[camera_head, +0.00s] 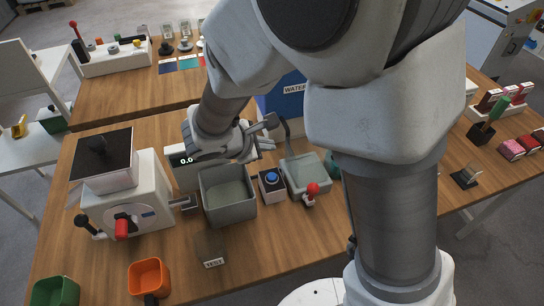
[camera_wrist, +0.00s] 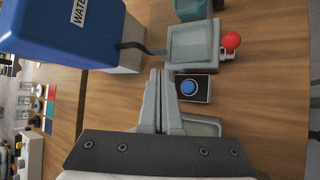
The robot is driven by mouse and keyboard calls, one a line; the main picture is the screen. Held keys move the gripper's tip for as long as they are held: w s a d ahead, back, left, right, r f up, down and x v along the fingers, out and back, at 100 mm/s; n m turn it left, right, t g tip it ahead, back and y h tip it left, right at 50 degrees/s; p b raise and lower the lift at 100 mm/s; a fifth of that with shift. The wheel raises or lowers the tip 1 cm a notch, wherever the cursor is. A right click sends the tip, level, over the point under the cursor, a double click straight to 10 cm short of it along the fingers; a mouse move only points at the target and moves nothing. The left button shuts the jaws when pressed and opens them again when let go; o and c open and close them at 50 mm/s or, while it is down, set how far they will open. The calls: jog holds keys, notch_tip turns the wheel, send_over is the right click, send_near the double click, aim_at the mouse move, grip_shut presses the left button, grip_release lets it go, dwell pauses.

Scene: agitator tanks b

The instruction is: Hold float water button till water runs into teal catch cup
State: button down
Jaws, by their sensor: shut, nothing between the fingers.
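The float water button is probably the round blue button (camera_head: 272,179) on a small black-topped box. In the wrist view the button (camera_wrist: 189,87) lies just right of my fingertips. My gripper (camera_wrist: 160,74) is shut and empty. In the head view my gripper (camera_head: 266,134) is above and behind the button, apart from it. The teal cup (camera_head: 333,165) is partly hidden by my arm; its edge shows at the top of the wrist view (camera_wrist: 190,10). I cannot see inside it. The blue tank marked WATER (camera_wrist: 65,32) stands left of my fingers.
A grey tray (camera_head: 306,176) with a red-knobbed lever (camera_head: 312,189) stands between button and cup. A grey bin (camera_head: 228,196) stands left of the button. A white machine (camera_head: 133,195) is further left. Orange (camera_head: 149,277) and green cups (camera_head: 55,292) are at the front left.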

jog(key=b, duration=0.6)
send_over(268, 178)
notch_tip(268, 178, down, 8)
jog(key=shift+r, duration=0.15)
jog(key=shift+f+b, duration=0.45)
jog(key=shift+f, duration=0.1)
jog(key=shift+f, duration=0.15)
dwell(1.3)
jog(key=shift+f+b, duration=0.3)
jog(key=shift+b, duration=0.3)
jog(key=shift+f+b, duration=0.4)
jog(key=shift+b, duration=0.1)
dwell(1.6)
jog(key=shift+r, duration=0.15)
jog(key=shift+r+p, duration=0.6)
jog(key=shift+r, duration=0.15)
